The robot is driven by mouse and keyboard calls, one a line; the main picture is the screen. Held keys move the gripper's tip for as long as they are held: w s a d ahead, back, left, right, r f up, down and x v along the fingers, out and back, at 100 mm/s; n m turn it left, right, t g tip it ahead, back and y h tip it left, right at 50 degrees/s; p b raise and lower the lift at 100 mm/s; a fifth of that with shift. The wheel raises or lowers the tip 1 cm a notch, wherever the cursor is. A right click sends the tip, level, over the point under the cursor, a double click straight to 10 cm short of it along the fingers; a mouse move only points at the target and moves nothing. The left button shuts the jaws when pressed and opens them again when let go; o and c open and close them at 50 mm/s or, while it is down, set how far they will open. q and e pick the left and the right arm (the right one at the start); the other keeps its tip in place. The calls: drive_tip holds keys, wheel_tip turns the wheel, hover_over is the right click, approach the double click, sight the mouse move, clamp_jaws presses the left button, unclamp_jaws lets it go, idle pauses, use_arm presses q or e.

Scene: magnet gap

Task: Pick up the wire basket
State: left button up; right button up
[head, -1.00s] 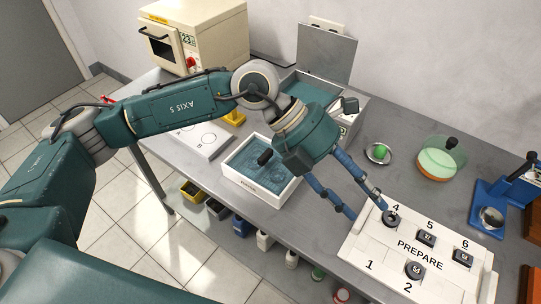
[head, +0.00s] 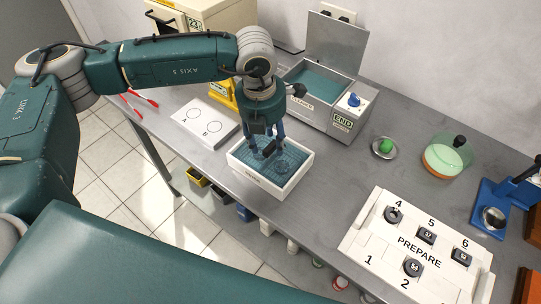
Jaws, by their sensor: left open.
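The wire basket (head: 289,160) shows as a dark, fine mesh shape in the water of a white rinse tub (head: 262,183). Its outline is hard to make out through the water. My left gripper (head: 267,150) points down over the tub, with its fingers low and close to the basket's left side. It is open, and I cannot tell whether it touches the basket. My gripper and forearm hide part of the tub's back and the basket's handle. My right gripper is not in view.
Behind the tub stands a cleaner (head: 308,117) with an open lid (head: 337,42). A white A/B plate (head: 204,122) lies to its left. The white PREPARE board (head: 421,247) is at the right. Bare table lies between tub and board.

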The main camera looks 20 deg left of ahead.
sight(269, 145)
use_arm(q)
drive_tip(key=shift+w+f+p, duration=0.15)
drive_tip(key=shift+f+p, duration=0.1)
drive_tip(key=shift+f, duration=0.65)
drive_tip(key=shift+w+f+p, duration=0.15)
drive_tip(key=shift+f+p, duration=0.05)
drive_tip(key=shift+f, duration=0.65)
clamp_jaws()
drive_tip(key=shift+r, duration=0.1)
drive_tip(key=shift+r, duration=0.15)
